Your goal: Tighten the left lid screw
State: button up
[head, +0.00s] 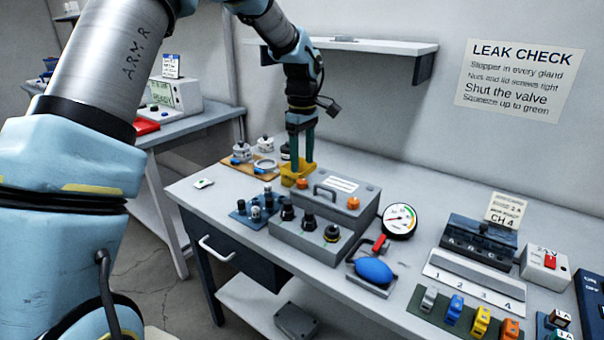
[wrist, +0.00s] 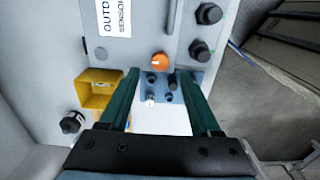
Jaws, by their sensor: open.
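The grey box (head: 338,222) stands on the bench with a dark handle and a white label on its lid. The left lid screw (head: 302,183) is an orange knob at the lid's left end; it also shows in the wrist view (wrist: 160,62). The right lid screw (head: 353,203) is a similar orange knob. My gripper (head: 302,165) points down near the left end of the box. In the wrist view, its green fingers (wrist: 158,76) are apart, with the left screw beyond the tips, between them in the picture. Nothing is held. Whether the screw is seated cannot be told.
A yellow holder (head: 289,180) stands close beside the fingers, also at left in the wrist view (wrist: 98,92). A blue fitting block (head: 243,217) lies in front. Black glands line the box front. A gauge (head: 399,221) and blue squeeze bulb (head: 373,271) are to the right.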

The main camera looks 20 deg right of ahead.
aim_at(302, 181)
jog(key=shift+f+p, duration=0.55)
jog(key=shift+f, duration=2.25)
jog(key=shift+c, duration=0.2)
grip_shut()
